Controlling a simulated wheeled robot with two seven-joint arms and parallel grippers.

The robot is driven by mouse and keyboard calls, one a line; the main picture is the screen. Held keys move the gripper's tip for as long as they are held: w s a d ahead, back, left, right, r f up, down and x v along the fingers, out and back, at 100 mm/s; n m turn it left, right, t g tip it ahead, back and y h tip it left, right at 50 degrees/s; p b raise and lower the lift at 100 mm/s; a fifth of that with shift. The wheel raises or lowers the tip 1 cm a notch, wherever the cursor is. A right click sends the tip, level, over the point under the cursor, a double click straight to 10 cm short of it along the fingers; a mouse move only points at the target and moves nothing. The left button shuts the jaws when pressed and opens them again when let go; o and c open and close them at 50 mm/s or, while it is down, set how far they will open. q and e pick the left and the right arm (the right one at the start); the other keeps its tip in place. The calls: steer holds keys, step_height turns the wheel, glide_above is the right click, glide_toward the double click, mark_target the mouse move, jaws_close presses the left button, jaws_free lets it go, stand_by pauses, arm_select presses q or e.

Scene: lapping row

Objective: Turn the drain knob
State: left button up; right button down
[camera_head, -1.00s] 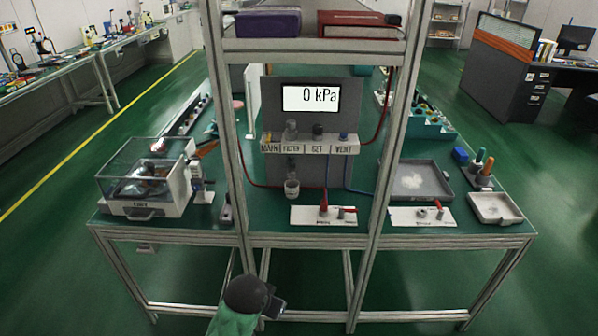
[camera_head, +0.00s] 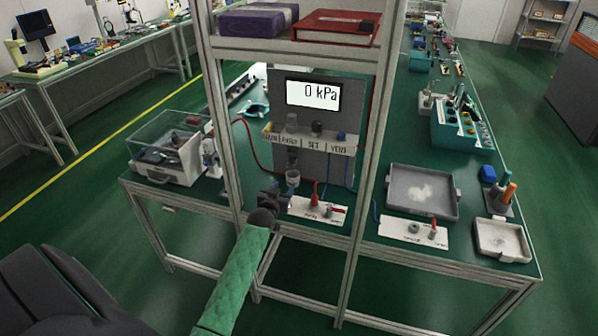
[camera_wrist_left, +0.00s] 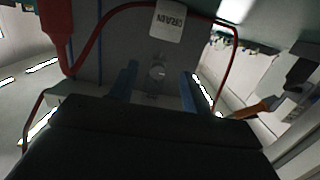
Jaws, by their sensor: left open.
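In the left wrist view a small round, pale drain knob (camera_wrist_left: 156,73) faces me, with an upside-down drain label (camera_wrist_left: 167,22) beyond it. My left gripper (camera_wrist_left: 157,86) is open, with one blue finger on each side of the knob. I see no finger clearly touching it. In the head view my left gripper (camera_head: 272,197) is at the bench's front edge, low and left of the cup (camera_head: 292,178) under the filter. The drain knob is too small to pick out there. My right gripper is out of view.
The gauge panel (camera_head: 313,95) reads 0 kPa above a labelled strip (camera_head: 316,140). A white plate with a red lever (camera_head: 318,212) lies close right of my gripper. Frame posts (camera_head: 366,150) and red and blue hoses flank the panel. A clear-lidded box (camera_head: 160,150) stands left.

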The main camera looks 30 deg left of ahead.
mark_target(289, 168)
arm_select(q)
steer(key=shift+t+y, duration=0.4)
steer(key=shift+t, duration=0.3)
steer(key=w+r, duration=0.1)
steer(key=w, duration=0.1)
steer(key=w+a+p, duration=0.1)
steer(key=w, duration=0.1)
steer(key=w+a+r+p, duration=0.1)
steer(key=w, duration=0.1)
steer(key=shift+r, duration=0.35)
steer(key=shift+p+x, duration=0.45)
steer(key=shift+x, duration=0.3)
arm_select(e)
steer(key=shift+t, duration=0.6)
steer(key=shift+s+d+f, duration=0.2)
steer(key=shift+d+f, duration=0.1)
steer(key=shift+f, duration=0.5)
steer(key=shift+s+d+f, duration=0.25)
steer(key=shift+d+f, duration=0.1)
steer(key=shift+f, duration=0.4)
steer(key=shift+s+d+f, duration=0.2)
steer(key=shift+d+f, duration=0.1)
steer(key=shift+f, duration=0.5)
arm_select(q)
steer(key=shift+f, duration=0.15)
steer(key=c, duration=1)
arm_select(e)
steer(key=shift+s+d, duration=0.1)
